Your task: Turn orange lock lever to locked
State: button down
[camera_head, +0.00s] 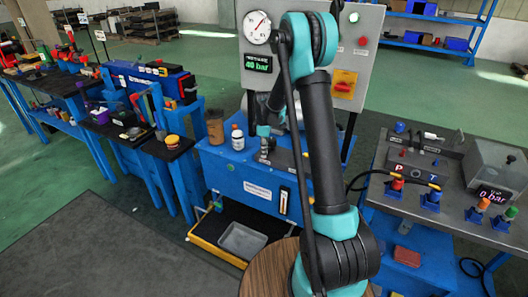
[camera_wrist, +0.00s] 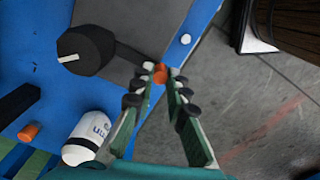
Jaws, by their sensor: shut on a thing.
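In the wrist view, my gripper (camera_wrist: 162,72) has its two green fingers close together around a small orange piece, the orange lock lever (camera_wrist: 159,75). Only a small part of the lever shows between the fingertips; its angle and any lock marking cannot be made out. The lever is at the edge of a grey plate (camera_wrist: 125,65) on a blue surface. In the head view, my arm covers much of the blue stand (camera_head: 255,182), and I cannot make out the lever there.
A white bottle (camera_wrist: 85,138) stands left of my fingers; it also shows in the head view (camera_head: 237,137). A dark round knob (camera_wrist: 85,50) is on the plate. A grey panel with a gauge (camera_head: 257,27) rises behind, and a bench (camera_head: 455,205) stands at right.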

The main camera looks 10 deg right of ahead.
jog(key=shift+d, duration=0.1)
jog(key=c, duration=1.5)
grip_release()
jog(key=shift+r, duration=0.15)
notch_tip(320, 180, up, 12)
jog(key=shift+f, duration=0.1)
